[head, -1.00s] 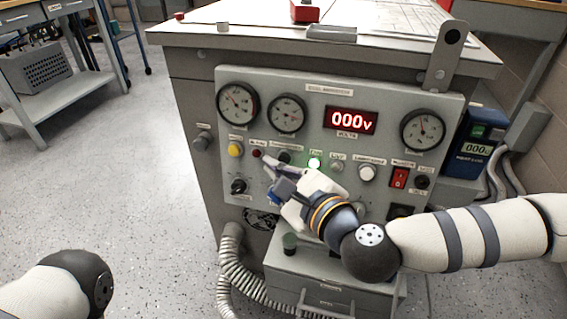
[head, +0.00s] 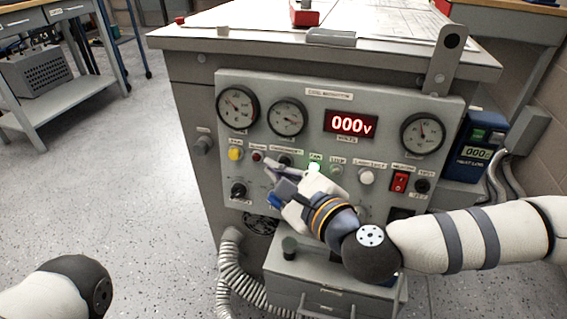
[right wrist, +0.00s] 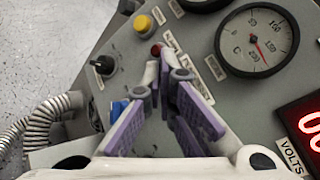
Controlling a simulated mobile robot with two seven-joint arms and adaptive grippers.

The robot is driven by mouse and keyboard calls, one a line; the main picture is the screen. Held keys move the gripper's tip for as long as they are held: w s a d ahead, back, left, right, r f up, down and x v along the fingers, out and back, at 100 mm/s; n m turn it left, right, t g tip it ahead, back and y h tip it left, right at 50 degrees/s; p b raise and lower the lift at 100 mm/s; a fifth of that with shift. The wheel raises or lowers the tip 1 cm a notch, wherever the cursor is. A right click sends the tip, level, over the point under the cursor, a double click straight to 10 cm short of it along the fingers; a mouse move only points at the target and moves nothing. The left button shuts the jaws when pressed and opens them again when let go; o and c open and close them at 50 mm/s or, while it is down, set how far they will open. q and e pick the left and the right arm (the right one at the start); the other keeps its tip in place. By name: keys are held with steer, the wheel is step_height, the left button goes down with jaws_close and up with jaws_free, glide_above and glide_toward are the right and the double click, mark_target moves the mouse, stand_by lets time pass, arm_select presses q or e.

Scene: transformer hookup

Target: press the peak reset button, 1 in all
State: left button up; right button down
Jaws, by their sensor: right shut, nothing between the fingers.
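The grey control panel (head: 300,138) carries a row of buttons whose labels are too blurred to read surely, so I cannot tell which is the peak reset button. A yellow button (head: 235,153) and a small dark red button (head: 257,156) sit at the left of the row. They also show in the right wrist view, as the yellow button (right wrist: 145,23) and the red button (right wrist: 157,49). My right gripper (head: 268,166) is shut and empty, its tips just below and right of the red button. In the right wrist view the tips (right wrist: 159,66) look close to it; contact is not clear.
A black knob (head: 239,190) sits below the yellow button. Gauges and a red display (head: 350,124) reading 000 are above.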

stand_by(0.5)
steer(key=shift+w+d, duration=0.15)
steer(key=shift+w, duration=0.25)
steer(key=shift+w+d+f+b, duration=0.15)
steer(key=shift+w+b, duration=0.15)
steer(key=shift+w, duration=0.15)
stand_by(0.5)
steer(key=shift+s, duration=0.1)
steer(key=shift+s+a+p, duration=0.3)
steer(key=shift+s+p, duration=0.1)
steer(key=shift+s, duration=0.3)
steer(key=s, duration=0.1)
steer(key=s+a+p, duration=0.1)
steer(key=s, duration=0.1)
steer(key=s+r+p, duration=0.1)
steer(key=shift+s+a, duration=0.25)
steer(key=shift+s, duration=0.15)
